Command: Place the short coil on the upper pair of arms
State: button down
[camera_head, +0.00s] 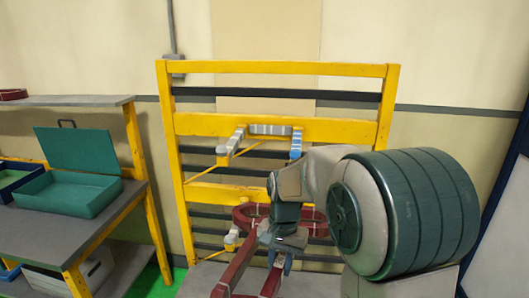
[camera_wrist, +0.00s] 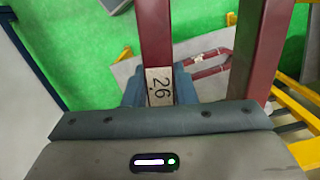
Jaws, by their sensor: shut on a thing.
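A dark red coil with long parallel sides (camera_head: 238,265) is in my gripper (camera_head: 277,262), in front of the yellow rack and below its upper arms. In the wrist view my gripper (camera_wrist: 160,92) is shut on one side of this coil (camera_wrist: 156,35), at a white numbered label; the other side runs free to the right. I cannot tell whether the red loop (camera_head: 243,216) behind my gripper is a separate coil.
The yellow rack (camera_head: 276,67) stands against the wall. A workbench (camera_head: 40,228) with an open teal box (camera_head: 72,193) stands left. A thin red coil part with white bands (camera_wrist: 212,70) lies beyond my gripper in the wrist view. The green floor is open on the left there.

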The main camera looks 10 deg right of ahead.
jog(key=s+a+r+m, duration=0.1)
jog(key=s+r+m, duration=0.2)
jog(key=r, duration=0.8)
jog(key=s+a+r+m+t, duration=0.1)
jog(key=s+a+r+m, duration=0.1)
jog(key=s+r+m, duration=0.2)
jog(key=s+a+r+m, duration=0.2)
jog(key=r+m, duration=0.6)
jog(key=r, duration=1)
jog(key=shift+s+r+t+y, duration=0.25)
jog(key=shift+s+t+y, duration=0.05)
jog(key=shift+s, duration=0.95)
